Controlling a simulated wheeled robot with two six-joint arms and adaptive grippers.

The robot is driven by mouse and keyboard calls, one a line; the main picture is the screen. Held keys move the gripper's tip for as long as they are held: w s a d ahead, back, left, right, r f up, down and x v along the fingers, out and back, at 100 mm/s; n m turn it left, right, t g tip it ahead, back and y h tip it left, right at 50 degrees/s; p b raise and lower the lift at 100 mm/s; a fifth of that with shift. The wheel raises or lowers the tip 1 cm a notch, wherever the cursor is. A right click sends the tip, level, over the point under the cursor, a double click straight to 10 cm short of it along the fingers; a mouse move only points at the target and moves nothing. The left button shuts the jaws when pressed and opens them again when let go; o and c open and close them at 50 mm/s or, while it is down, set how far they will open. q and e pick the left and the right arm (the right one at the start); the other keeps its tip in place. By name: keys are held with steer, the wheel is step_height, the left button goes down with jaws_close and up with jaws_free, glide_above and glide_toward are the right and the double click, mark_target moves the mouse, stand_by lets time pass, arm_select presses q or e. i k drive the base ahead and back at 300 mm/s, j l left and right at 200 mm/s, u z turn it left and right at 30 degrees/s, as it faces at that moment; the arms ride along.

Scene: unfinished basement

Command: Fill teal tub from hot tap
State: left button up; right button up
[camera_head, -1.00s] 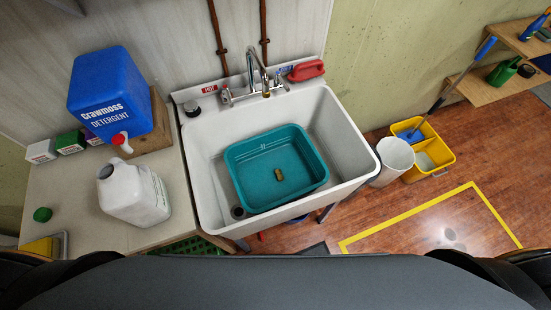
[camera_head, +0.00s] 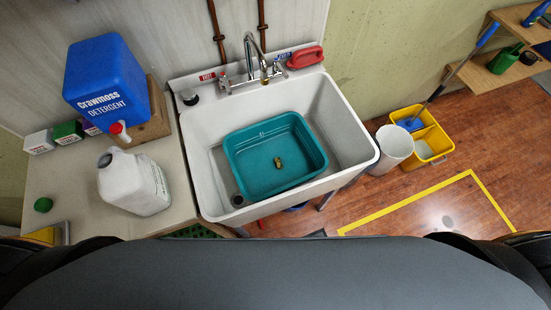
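The teal tub (camera_head: 232,163) sits inside the white utility sink (camera_head: 362,140), below the faucet (camera_head: 252,58). A small brownish-green object (camera_head: 279,163) lies on the tub's floor; I cannot tell whether there is water around it. A red HOT label (camera_head: 207,77) is on the left of the sink's back ledge, and a blue label (camera_head: 283,57) is on the right. The hot tap handle (camera_head: 224,84) is at the faucet's left. I cannot tell whether water runs from the spout. Neither of my grippers shows in the view.
A blue detergent container (camera_head: 108,85) and a white jug (camera_head: 133,183) stand on the left counter (camera_head: 172,215). A red object (camera_head: 305,57) rests on the sink's back right corner. A white bin (camera_head: 391,150) and a yellow mop bucket (camera_head: 430,150) stand right of the sink.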

mark_target(223, 76)
steer(key=k+l+z, duration=0.2)
steer(key=k+l, duration=0.2)
steer(key=k+l+z, duration=0.15)
steer(key=k+l, duration=0.25)
steer(key=l, duration=0.25)
